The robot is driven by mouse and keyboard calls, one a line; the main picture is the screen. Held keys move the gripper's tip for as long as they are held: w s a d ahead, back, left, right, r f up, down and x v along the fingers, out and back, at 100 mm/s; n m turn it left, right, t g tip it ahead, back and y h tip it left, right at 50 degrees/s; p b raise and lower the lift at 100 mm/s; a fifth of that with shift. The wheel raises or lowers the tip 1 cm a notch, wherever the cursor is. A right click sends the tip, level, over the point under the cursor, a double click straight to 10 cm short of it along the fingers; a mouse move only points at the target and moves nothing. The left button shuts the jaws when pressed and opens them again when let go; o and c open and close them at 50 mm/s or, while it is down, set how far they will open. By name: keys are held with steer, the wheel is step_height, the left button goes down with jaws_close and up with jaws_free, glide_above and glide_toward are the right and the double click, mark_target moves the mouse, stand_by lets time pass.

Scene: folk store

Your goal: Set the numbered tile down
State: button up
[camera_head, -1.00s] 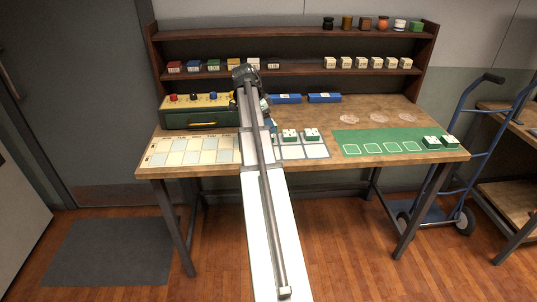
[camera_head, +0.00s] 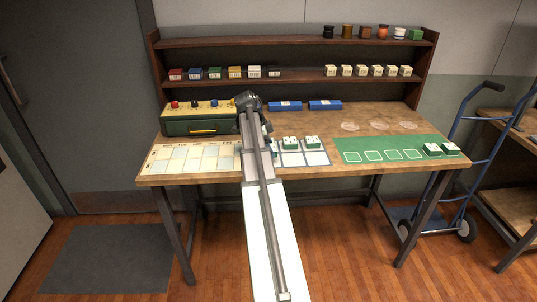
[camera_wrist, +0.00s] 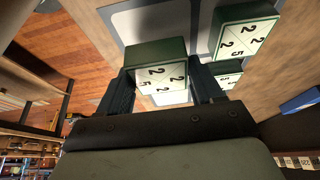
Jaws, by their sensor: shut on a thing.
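My gripper (camera_wrist: 162,82) is shut on a green tile (camera_wrist: 157,50) with a white numbered face, one finger on each side, in the wrist view. Two 2s can be read on the face. Two similar tiles sit near it, one at upper right (camera_wrist: 242,32) and one partly hidden by my finger (camera_wrist: 230,66). In the head view my arm hides most of the gripper and the held tile. Two tiles (camera_head: 290,142) (camera_head: 312,141) rest on the grey-framed board with pale cells (camera_head: 316,159), right of my arm. Whether the held tile touches the board cannot be told.
Right is a green mat (camera_head: 385,141) with outlined squares and two tiles (camera_head: 449,149). Blue blocks (camera_head: 324,105) and clear discs (camera_head: 380,124) lie behind. Shelves (camera_head: 290,72) hold small blocks and jars.

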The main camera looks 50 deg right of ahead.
steer(key=shift+f, duration=1.6)
steer(key=shift+f, duration=0.15)
steer(key=o, duration=1.2)
steer(key=shift+c, duration=0.2)
steer(key=v, duration=1.2)
